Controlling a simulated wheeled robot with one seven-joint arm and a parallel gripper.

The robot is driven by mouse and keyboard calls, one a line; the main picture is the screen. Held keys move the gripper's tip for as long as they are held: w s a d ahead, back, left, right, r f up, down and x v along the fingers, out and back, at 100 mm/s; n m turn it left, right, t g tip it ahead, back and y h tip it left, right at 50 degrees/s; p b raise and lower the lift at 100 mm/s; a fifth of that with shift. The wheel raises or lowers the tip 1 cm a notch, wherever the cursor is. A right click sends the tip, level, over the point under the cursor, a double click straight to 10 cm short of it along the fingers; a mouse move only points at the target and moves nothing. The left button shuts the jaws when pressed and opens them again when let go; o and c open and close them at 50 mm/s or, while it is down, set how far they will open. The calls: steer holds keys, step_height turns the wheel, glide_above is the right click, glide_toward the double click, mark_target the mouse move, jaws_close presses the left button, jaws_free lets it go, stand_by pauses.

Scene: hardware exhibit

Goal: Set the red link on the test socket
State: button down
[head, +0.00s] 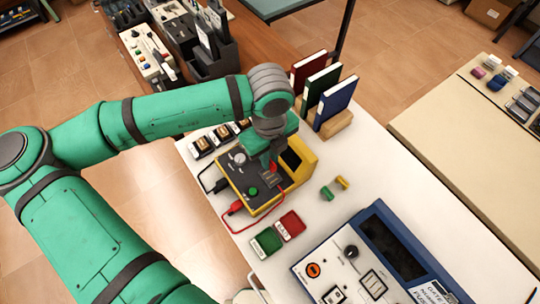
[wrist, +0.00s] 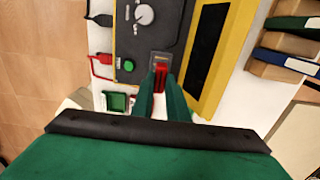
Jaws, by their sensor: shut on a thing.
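My gripper (wrist: 160,82) has its two green fingers shut on the red link (wrist: 161,74) in the wrist view. The link is at the test socket (wrist: 162,57), a small dark block on the yellow and black tester (wrist: 177,35). I cannot tell whether the link is seated in the socket or just above it. The tester has a dial, a green button and a dark screen.
A green link (head: 327,193) and a yellow link (head: 342,182) lie on the white table. A red tray (head: 290,224) and green tray (head: 266,242) lie in front of the tester. A blue instrument (head: 365,260) stands front right. Upright books (head: 334,104) stand behind. Red and black leads hang left.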

steer(key=shift+d+f, duration=0.15)
steer(key=shift+s+f, duration=0.2)
steer(key=shift+f, duration=0.7)
steer(key=shift+w+f, duration=0.1)
steer(key=shift+f, duration=1.55)
steer(key=shift+w+f, duration=0.1)
steer(key=shift+f, duration=0.1)
steer(key=shift+f, duration=0.6)
steer(key=c, duration=2)
jaws_free()
